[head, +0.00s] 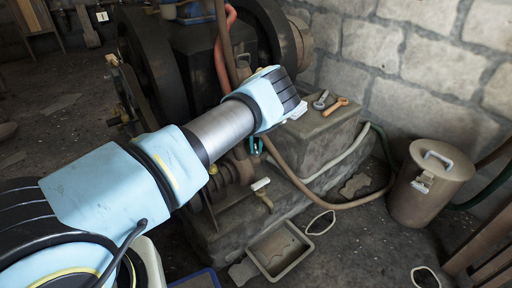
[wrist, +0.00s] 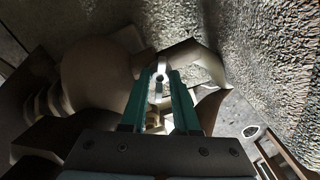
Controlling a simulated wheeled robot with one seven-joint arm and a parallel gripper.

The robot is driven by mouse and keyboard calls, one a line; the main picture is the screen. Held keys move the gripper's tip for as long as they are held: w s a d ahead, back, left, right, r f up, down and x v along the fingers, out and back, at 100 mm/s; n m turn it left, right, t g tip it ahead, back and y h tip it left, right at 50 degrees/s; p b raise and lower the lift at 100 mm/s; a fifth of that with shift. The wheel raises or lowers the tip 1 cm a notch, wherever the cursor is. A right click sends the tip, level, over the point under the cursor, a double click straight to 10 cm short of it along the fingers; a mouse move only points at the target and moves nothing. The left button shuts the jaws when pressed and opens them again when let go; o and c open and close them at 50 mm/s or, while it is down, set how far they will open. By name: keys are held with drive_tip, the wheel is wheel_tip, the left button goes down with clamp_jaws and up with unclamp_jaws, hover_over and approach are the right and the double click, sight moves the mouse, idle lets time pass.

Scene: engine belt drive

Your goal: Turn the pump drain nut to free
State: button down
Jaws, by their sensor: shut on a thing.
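My gripper (wrist: 162,82) has two green fingers, shut on a small pale metal piece (wrist: 159,86) at their tips. It may be the pump drain nut, but the view is too small to be sure. A brass-coloured fitting (wrist: 153,118) shows in the gap between the fingers, lower in the wrist view. The rounded brown pump body (wrist: 95,75) lies just left of the fingers. In the head view my arm covers most of the gripper; a little green of it (head: 255,146) shows beside the pump (head: 232,172).
A grey wrench (head: 321,100) and an orange wrench (head: 336,106) lie on the stone block (head: 318,130). A pale-handled tap (head: 262,188) is below the gripper. A shallow tray (head: 279,250) and a lidded can (head: 430,185) stand on the floor. Hoses run right from the pump.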

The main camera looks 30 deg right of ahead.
drive_tip(key=n, duration=0.5)
drive_tip(key=shift+s+n, duration=0.1)
drive_tip(key=shift+n, duration=0.2)
idle(0.4)
drive_tip(key=c, duration=0.7)
unclamp_jaws()
drive_tip(key=shift+o, duration=0.2)
